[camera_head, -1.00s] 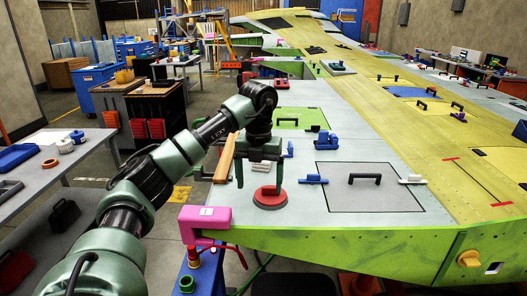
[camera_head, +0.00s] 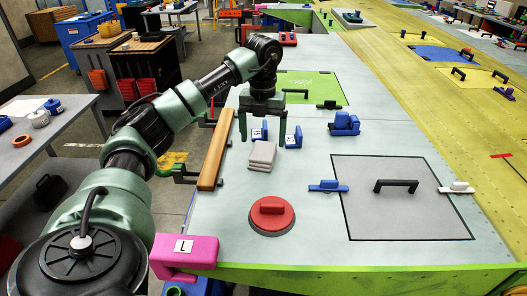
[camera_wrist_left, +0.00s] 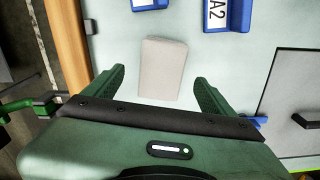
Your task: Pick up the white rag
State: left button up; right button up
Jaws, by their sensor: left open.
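The white rag (camera_head: 262,155) looks like a small folded, pale grey-white stack lying on the light wing surface. It is to the right of the wooden strip and beyond the red round piece. My left gripper (camera_head: 262,138) comes down from above, just behind the rag in the head view. In the left wrist view the rag (camera_wrist_left: 162,68) lies flat ahead of the open fingers of my left gripper (camera_wrist_left: 158,82), roughly centred between them. The gripper is empty. Whether the fingertips touch the surface cannot be told. My right gripper is not in view.
Blue labelled blocks (camera_head: 293,137) stand close by the rag. A wooden strip (camera_head: 213,150) runs along the wing's left edge. A red round piece (camera_head: 271,215), a pink block (camera_head: 184,255) and a black-handled panel (camera_head: 400,205) lie nearer. Bare surface surrounds the red piece.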

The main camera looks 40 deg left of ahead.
aim_at(264, 149)
pick_arm(q)
jog(key=shift+f+p, duration=0.35)
jog(key=shift+f, duration=0.1)
notch_tip(264, 149, down, 4)
jog(key=shift+w+d+r+p, duration=0.1)
jog(key=shift+r+p, duration=0.05)
jog(key=shift+p, duration=0.65)
jog(key=shift+f, duration=0.35)
jog(key=shift+c, duration=0.6)
jog(key=c, duration=1.3)
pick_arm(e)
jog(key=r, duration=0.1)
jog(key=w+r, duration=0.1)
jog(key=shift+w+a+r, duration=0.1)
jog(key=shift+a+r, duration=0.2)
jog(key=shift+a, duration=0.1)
pick_arm(q)
jog(key=shift+r, duration=0.1)
